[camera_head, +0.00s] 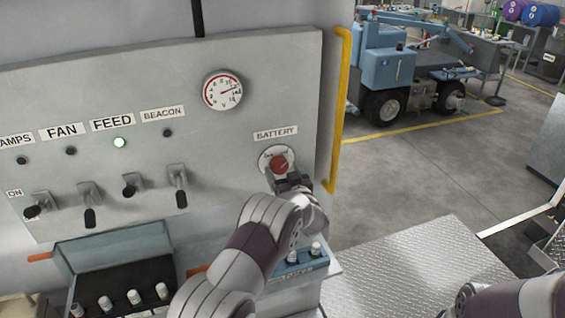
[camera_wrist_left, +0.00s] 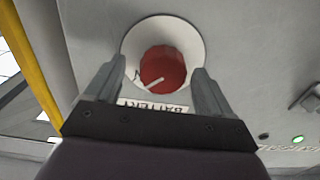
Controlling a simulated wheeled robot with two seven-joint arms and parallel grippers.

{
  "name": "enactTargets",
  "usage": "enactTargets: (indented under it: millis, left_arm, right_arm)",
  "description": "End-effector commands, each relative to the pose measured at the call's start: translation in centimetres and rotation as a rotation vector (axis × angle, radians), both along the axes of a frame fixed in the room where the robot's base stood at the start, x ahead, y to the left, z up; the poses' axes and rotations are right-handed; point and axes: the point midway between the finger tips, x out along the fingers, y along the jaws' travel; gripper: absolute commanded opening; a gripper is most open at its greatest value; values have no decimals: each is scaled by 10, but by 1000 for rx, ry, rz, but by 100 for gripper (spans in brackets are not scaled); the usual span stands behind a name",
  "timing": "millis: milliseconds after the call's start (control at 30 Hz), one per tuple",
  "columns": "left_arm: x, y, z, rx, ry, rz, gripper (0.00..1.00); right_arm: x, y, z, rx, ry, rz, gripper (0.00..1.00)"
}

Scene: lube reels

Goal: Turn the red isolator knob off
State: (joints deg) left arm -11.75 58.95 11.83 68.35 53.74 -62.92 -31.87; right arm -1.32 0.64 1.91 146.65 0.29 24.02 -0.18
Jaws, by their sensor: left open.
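The red isolator knob (camera_head: 279,163) sits on a round pale plate under the BATTERY label (camera_head: 276,133), at the right of the grey panel. In the left wrist view the red knob (camera_wrist_left: 163,69) has a white pointer line and the plate (camera_wrist_left: 194,47) surrounds it. My left gripper (camera_head: 289,180) is just in front of the knob. In the wrist view the left gripper's fingers (camera_wrist_left: 155,82) are open, one on each side of the knob. Contact with the knob cannot be told. Part of my right arm shows at the lower right; its gripper is out of view.
A gauge (camera_head: 222,90) and several toggle switches (camera_head: 89,202) are on the panel. A yellow rail (camera_head: 339,110) runs along the panel's right edge. A box with bottles (camera_head: 115,262) is below. Metal plate flooring (camera_head: 420,270) is at right.

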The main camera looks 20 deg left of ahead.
Motion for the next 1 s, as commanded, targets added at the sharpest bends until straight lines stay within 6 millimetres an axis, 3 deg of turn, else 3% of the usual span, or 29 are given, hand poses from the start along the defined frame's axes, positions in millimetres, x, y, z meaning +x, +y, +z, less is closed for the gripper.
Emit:
enactTargets:
  millis: [200,467,633,1000]
  left_arm:
    - [16,10,0,-1,1,-1,83]
    - [17,11,0,-1,1,-2,83]
    - [17,11,0,-1,1,-2,28]
    - [16,11,-3,-23,-13,-1,28]
  right_arm:
    - [0,0,7,0,0,0,43]
    - [0,0,6,0,0,0,43]
    - [0,0,6,0,0,0,43]
    - [0,0,-1,0,0,0,43]
